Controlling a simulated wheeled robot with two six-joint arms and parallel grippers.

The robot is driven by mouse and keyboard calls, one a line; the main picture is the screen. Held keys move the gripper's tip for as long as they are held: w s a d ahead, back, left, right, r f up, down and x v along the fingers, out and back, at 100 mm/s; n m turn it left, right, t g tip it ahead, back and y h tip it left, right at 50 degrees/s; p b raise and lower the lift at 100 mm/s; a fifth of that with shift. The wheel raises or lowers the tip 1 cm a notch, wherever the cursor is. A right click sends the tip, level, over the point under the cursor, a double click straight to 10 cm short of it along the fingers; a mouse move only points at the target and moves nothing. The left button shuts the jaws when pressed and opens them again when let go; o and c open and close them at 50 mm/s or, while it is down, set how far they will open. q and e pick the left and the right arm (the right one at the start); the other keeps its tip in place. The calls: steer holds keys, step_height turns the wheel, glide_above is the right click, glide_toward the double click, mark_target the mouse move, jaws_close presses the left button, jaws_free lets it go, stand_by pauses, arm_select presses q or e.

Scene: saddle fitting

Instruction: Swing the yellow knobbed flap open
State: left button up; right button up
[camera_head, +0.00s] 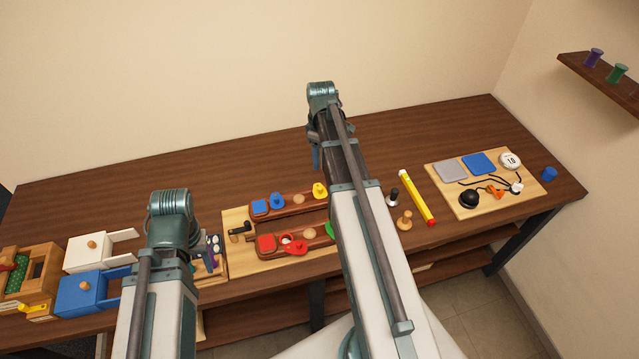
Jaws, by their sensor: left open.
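The yellow knobbed flap (32,308) shows small at the lower front of a wooden box (42,262) at the far left of the table. How far it stands open is too small to tell. My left gripper (180,250) is right of the box, beyond the white and blue drawer boxes, and apart from the flap. Its own arm mostly hides its fingers; it is open and nothing shows in it. My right gripper (316,155) hangs over the middle of the table, far from the flap, its fingertips mostly hidden.
A board with red shape trays (285,203) is in the middle. A yellow tube (415,195) lies right. The table's back is clear.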

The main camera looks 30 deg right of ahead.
mark_target(320, 188)
step_height(320, 188, down, 14)
steer(key=b, duration=1.3)
steer(key=shift+r, duration=0.15)
jaws_close()
